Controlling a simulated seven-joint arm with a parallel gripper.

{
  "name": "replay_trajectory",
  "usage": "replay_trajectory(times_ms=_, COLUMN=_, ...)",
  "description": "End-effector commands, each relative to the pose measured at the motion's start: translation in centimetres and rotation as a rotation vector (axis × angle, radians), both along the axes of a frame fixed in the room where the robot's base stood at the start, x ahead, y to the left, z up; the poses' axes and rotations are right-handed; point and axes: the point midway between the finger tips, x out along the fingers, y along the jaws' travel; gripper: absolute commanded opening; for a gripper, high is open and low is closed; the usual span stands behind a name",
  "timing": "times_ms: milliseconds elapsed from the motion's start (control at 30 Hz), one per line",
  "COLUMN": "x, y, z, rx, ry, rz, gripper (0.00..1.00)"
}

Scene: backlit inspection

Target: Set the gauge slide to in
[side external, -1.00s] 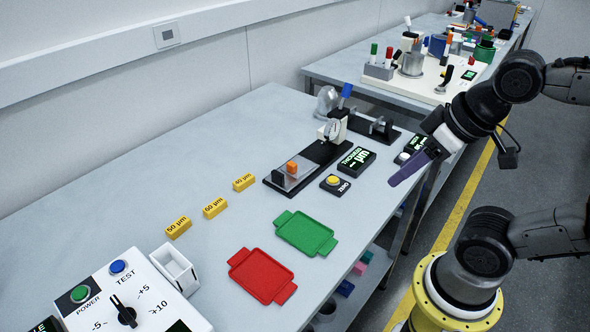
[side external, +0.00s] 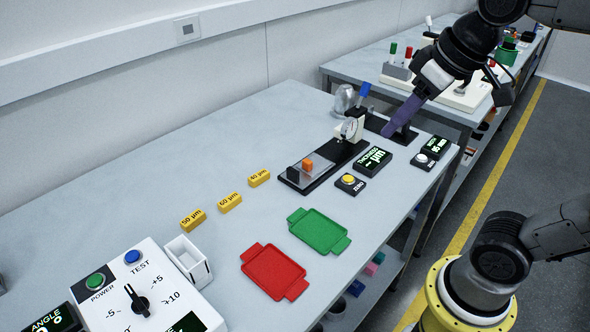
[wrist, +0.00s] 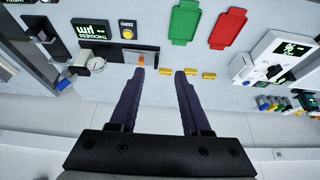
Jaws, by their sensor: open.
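A grey slide plate (side external: 319,167) with an orange knob (side external: 308,165) lies on the base's front end, away from the dial. A black block stands beside the knob. My gripper (side external: 388,133) has purple fingers and hangs above the table near the gauge. In the wrist view my gripper (wrist: 159,71) is open and empty.
A thickness display (side external: 373,159) and a yellow ZERO button (side external: 348,180) stand beside the gauge. Several yellow blocks (side external: 230,202), a green tray (side external: 318,231), a red tray (side external: 273,271) and a white tester (side external: 140,295) occupy the front. The table's wall side is clear.

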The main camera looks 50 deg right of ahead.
Motion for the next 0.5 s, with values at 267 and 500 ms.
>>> replay_trajectory(times_ms=267, x=10.3, y=-0.1, z=1.4, rx=-0.001, ry=0.138, rz=0.0, gripper=0.47)
replay_trajectory(times_ms=500, x=18.8, y=-0.3, z=-2.1, rx=-0.001, ry=0.268, rz=-0.002, gripper=0.47)
